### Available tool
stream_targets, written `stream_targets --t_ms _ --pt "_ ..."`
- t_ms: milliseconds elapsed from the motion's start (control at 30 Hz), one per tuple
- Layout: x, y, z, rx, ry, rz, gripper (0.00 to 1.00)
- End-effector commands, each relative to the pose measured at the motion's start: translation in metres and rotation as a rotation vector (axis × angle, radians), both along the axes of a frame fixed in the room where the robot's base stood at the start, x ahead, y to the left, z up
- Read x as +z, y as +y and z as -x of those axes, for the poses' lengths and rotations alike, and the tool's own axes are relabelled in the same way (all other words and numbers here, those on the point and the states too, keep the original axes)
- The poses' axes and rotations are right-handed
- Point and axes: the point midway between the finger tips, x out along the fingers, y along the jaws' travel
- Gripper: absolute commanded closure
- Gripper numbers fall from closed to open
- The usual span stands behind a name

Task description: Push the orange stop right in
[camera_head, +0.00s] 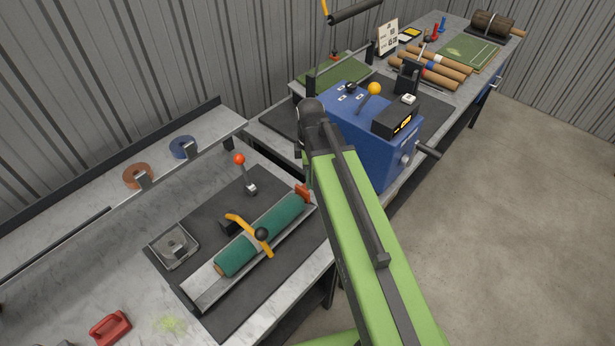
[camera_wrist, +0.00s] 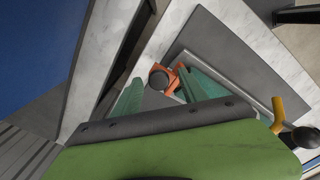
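The orange stop (camera_head: 303,193) stands at the upper right end of the green turf roll (camera_head: 262,235), which lies in a metal trough (camera_head: 212,290). My arm passes close to its right side. In the wrist view the orange stop (camera_wrist: 180,72) shows just above the middle, with a dark round part beside it.
A yellow handle with a black knob (camera_head: 261,234) crosses the roll. A red-balled lever (camera_head: 239,160) stands behind the trough. A blue machine box (camera_head: 375,140) stands to the right. A red handle (camera_head: 110,328) lies at the lower left.

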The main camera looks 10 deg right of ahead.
Motion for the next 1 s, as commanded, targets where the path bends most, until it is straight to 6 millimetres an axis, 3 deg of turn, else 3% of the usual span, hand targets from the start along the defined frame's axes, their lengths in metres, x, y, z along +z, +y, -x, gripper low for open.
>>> stream_targets --t_ms 33,400,1000 --pt "0.0003 -0.0001 0.0 0.0 0.0 0.0 0.55" --pt "0.0002 -0.0007 0.0004 -0.001 0.001 0.001 1.0" --pt "0.0 -0.002 0.0012 -0.002 0.003 0.001 1.0"
